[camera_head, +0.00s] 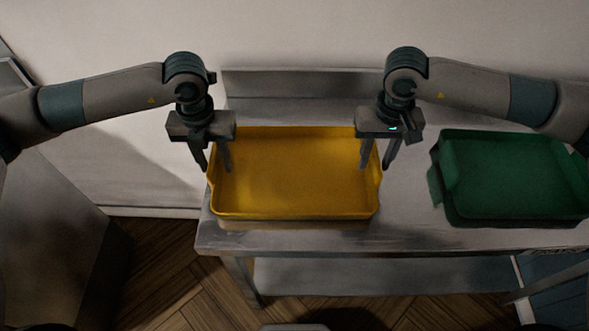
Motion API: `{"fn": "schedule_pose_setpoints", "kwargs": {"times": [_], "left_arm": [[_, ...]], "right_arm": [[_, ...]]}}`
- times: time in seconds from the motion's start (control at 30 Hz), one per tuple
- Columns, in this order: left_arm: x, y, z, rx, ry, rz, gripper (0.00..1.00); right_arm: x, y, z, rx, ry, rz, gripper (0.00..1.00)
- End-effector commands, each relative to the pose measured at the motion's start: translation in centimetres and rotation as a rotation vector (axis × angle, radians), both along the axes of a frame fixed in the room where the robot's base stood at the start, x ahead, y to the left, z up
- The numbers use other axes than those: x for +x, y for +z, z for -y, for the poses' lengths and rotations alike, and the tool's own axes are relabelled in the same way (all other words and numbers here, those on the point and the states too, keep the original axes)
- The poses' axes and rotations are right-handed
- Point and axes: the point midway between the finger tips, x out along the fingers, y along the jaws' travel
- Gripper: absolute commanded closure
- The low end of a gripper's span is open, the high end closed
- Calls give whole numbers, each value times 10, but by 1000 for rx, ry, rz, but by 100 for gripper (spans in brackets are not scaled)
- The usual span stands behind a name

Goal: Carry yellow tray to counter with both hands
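The yellow tray (290,180) is a shallow, empty rectangular tray at the left end of a grey metal table (405,232). It looks level and at or just over the tabletop; I cannot tell if it touches. My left gripper (214,168) points down at the tray's left wall, one finger outside and one inside. My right gripper (376,166) points down at the right wall in the same way, fingers on either side of it. Both grippers show a gap between the fingers. Whether the fingers press on the walls is not clear.
A green tray (515,180) sits on the table to the right. The table has a raised back edge (300,84) against the wall and a lower shelf (380,275). A grey metal unit (50,245) stands at the left, with floor (165,265) between it and the table.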

Motion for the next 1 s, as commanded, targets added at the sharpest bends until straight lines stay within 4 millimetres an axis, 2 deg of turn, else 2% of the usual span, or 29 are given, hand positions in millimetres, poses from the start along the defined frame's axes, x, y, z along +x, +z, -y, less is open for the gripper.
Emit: {"fn": "schedule_pose_setpoints", "kwargs": {"times": [0.03, 0.1, 0.13, 0.57, 1.0], "left_arm": [[0, 0, 0, 0, 0, 0, 79], [0, 0, 0, 0, 0, 0, 96], [0, 0, 0, 0, 0, 0, 100], [0, 3, 0, 0, 0, 1, 100], [0, 32, 0, 1, 0, 0, 100]], "right_arm": [[0, 0, 0, 0, 0, 0, 80], [0, 0, 0, 0, 0, 0, 97], [0, 0, 0, 0, 0, 0, 100], [0, 3, 0, 0, 0, 1, 100], [0, 32, 0, -1, 0, 0, 100]]}}
